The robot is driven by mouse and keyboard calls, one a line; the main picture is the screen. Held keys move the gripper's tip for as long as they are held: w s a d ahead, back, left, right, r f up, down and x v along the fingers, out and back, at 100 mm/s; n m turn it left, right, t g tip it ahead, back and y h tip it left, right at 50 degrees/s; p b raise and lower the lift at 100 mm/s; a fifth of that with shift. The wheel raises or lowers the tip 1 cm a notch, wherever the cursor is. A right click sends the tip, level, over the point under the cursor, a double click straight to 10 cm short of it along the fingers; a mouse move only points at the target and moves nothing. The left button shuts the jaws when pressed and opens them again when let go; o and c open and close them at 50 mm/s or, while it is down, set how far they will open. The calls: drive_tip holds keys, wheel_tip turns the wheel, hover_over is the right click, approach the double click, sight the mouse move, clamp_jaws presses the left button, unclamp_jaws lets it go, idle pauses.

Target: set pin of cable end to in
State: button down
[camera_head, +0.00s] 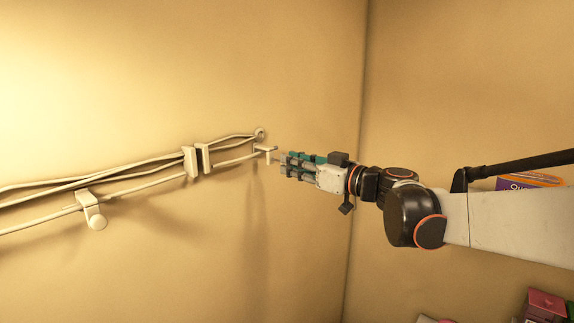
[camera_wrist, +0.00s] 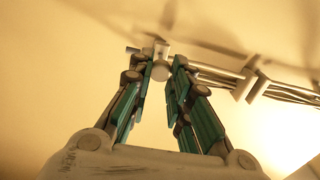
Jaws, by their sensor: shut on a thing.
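A pale cable assembly (camera_head: 140,172) runs along the wall, with thin rods and several cables. Its right end in the head view has a small bracket (camera_head: 266,148) with a short pin. In the wrist view, the pin (camera_wrist: 160,70) shows as a pale round stub between the fingertips. My gripper (camera_head: 282,161) reaches in from the right; its teal-padded fingers also show in the wrist view (camera_wrist: 161,62). It is shut on the pin, with the fingers on either side. In the head view the fingers hide the pin's outer end.
Two flat pale plates (camera_head: 204,158) face each other across a small gap along the cables. A wall corner is close to my arm. Boxes (camera_head: 530,181) are at the right edge.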

drive_tip(key=shift+b+x, duration=0.55)
drive_tip(key=shift+x, duration=1.2)
drive_tip(key=shift+s+d, duration=0.1)
drive_tip(key=c, duration=1.5)
unclamp_jaws()
drive_tip(key=shift+o, duration=0.2)
drive_tip(key=v, duration=1.1)
drive_tip(key=shift+s+d, duration=0.25)
